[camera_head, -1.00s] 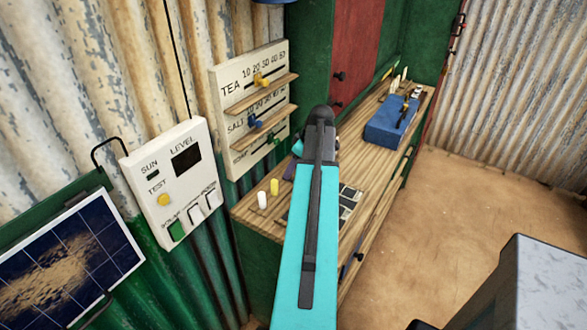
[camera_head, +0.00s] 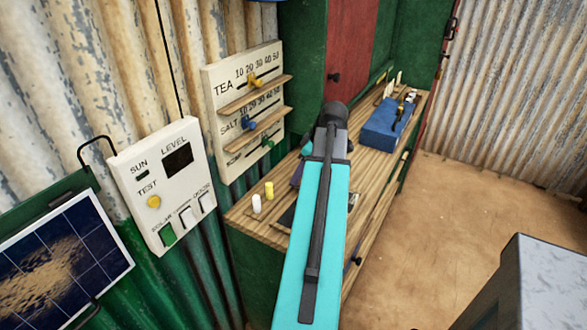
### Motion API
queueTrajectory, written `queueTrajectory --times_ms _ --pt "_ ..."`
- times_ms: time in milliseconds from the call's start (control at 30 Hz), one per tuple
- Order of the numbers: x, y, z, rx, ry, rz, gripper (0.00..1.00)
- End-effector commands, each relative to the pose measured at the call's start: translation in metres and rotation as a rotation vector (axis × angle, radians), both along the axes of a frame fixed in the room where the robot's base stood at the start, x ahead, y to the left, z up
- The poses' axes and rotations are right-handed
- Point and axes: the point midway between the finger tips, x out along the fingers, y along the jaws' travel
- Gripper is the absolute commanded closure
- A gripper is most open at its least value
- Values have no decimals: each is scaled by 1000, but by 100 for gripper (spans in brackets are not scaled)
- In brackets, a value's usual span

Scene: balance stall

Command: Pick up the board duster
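A dark purple-grey item (camera_head: 296,174) on the wooden bench top (camera_head: 243,217) shows only in part, just left of my arm. I cannot tell whether it is the board duster, and I see no other clear duster. My turquoise arm reaches up across the bench and covers its middle. My gripper is hidden behind the arm's dark wrist, so its fingers and anything between them do not show.
A white chalk-like stick (camera_head: 256,204) and a yellow one (camera_head: 269,190) stand at the bench's left end. A blue block (camera_head: 381,126) with tools lies at the far end. A slider board (camera_head: 215,90) and a switch panel (camera_head: 138,165) hang left.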

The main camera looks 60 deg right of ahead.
Motion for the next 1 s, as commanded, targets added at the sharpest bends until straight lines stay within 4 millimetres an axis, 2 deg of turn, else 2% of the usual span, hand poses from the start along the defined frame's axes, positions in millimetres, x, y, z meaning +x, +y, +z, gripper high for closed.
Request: queueTrajectory --times_ms 33,200,433,633,1000 --pt "-12 7 -2 -2 -1 -4 72" --pt "-42 20 2 0 -1 -2 72" --pt "-71 31 6 0 -1 -1 72" --pt "-81 35 8 0 -1 0 72" --pt "-82 36 9 1 -1 1 72"
